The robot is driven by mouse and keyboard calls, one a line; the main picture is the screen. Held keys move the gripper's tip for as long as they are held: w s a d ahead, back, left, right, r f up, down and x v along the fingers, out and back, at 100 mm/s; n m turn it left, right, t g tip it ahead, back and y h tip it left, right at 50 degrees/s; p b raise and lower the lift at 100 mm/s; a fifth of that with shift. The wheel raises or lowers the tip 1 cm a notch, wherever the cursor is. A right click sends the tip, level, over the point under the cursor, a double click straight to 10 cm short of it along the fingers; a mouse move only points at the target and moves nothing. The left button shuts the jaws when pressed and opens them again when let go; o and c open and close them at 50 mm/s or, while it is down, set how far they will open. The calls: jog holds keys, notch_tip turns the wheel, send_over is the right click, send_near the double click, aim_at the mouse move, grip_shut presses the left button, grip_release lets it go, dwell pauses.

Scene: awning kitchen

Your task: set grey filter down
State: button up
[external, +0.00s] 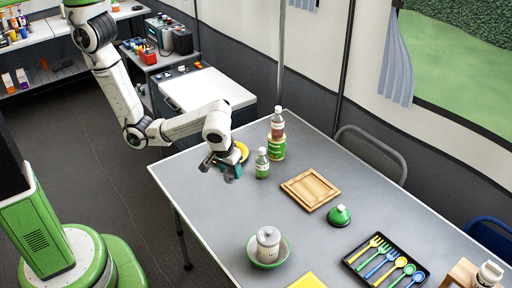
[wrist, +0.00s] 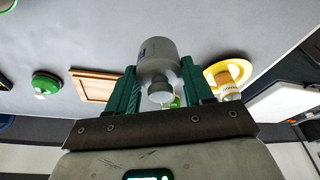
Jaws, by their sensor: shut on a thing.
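My gripper (external: 222,170) is over the left far part of the grey table, fingers pointing down. In the wrist view its two green fingers (wrist: 158,88) are closed on a grey filter (wrist: 158,60), a smooth pale-grey cylinder with a narrower knob-like end toward the camera. In the external view the filter is mostly hidden by my gripper and wrist, and I cannot tell how far it is above the table.
Near my gripper are a yellow dish (external: 242,151) and a green-labelled bottle (external: 262,163). Bare table lies front left.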

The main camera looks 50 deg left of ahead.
jog(key=shift+w+d, duration=0.2)
jog(key=shift+d, duration=0.05)
jog(key=shift+n, duration=0.3)
jog(key=w+d+f+b, duration=0.2)
jog(key=w+f, duration=0.1)
jog(key=w, duration=0.1)
jog(key=w+d+f+b, duration=0.2)
jog(key=w+f, duration=0.1)
jog(key=w+d+f+b, duration=0.2)
jog(key=w+d+f, duration=0.1)
jog(key=w, duration=0.1)
jog(key=shift+w+f+b, duration=0.15)
jog(key=shift+w+b, duration=0.15)
jog(key=shift+w, duration=0.05)
jog(key=shift+w+f, duration=0.2)
jog(key=shift+f, duration=1.5)
jog(key=shift+f, duration=0.15)
jog(key=o, duration=1.1)
